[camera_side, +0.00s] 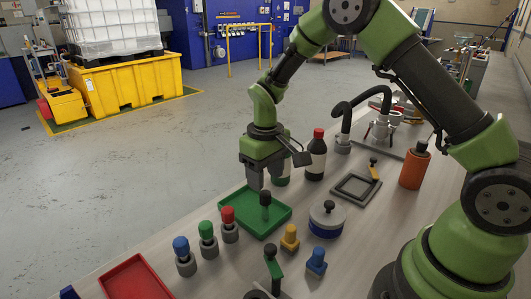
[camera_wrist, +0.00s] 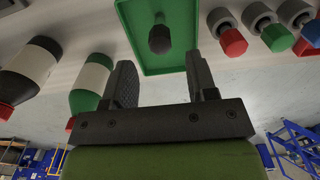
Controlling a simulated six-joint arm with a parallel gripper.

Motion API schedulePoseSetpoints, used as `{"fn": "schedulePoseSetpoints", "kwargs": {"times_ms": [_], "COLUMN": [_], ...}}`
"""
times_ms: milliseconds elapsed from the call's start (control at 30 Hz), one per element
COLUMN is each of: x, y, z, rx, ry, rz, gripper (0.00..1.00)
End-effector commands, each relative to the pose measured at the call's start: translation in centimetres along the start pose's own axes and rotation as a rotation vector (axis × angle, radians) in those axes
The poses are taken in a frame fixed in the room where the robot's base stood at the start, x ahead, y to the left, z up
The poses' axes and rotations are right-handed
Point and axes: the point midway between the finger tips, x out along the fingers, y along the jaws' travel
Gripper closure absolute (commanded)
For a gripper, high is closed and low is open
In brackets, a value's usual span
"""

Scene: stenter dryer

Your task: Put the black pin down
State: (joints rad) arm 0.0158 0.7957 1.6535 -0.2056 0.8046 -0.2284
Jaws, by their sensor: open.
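The black pin (camera_side: 265,204) stands upright in the green tray (camera_side: 283,217) in the side view. In the wrist view the pin (camera_wrist: 160,40) shows over the floor of the tray (camera_wrist: 136,62), beyond and between my fingers. My gripper (camera_side: 256,184) hangs just above the pin and the tray, pointing down. In the wrist view its fingers (camera_wrist: 160,66) are spread apart with nothing between them. I cannot tell exactly how far the fingertips are from the pin's top.
Red, green and blue capped pegs (camera_side: 208,240) stand in grey holders left of the tray. A dark bottle (camera_side: 316,160) and a green bottle (camera_side: 284,172) stand behind it. A round blue-white container (camera_side: 326,220), yellow (camera_side: 290,238) and blue (camera_side: 316,262) pieces stand to the right. A red tray (camera_side: 135,280) lies front left.

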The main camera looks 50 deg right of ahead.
Motion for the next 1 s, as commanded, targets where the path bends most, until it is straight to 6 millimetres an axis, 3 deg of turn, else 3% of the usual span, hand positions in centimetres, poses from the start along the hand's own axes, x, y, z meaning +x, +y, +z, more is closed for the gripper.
{"fn": "schedulePoseSetpoints", "kwargs": {"times_ms": [200,567,667,767,900,1000], "x": [-4.4,-6.9,-8.9,-12.2,-16.7,-19.0], "y": [0.0,0.0,-0.3,-0.7,-1.4,-1.9], "z": [-0.1,0.2,0.9,2.7,6.7,10.0], "rx": [0.000,0.004,0.026,0.066,0.137,0.188], "ry": [0.005,0.010,0.050,0.122,0.240,0.326], "rz": [0.001,-0.002,-0.013,-0.035,-0.081,-0.122], "gripper": [0.47,0.47,0.47,0.47,0.47,0.47]}}
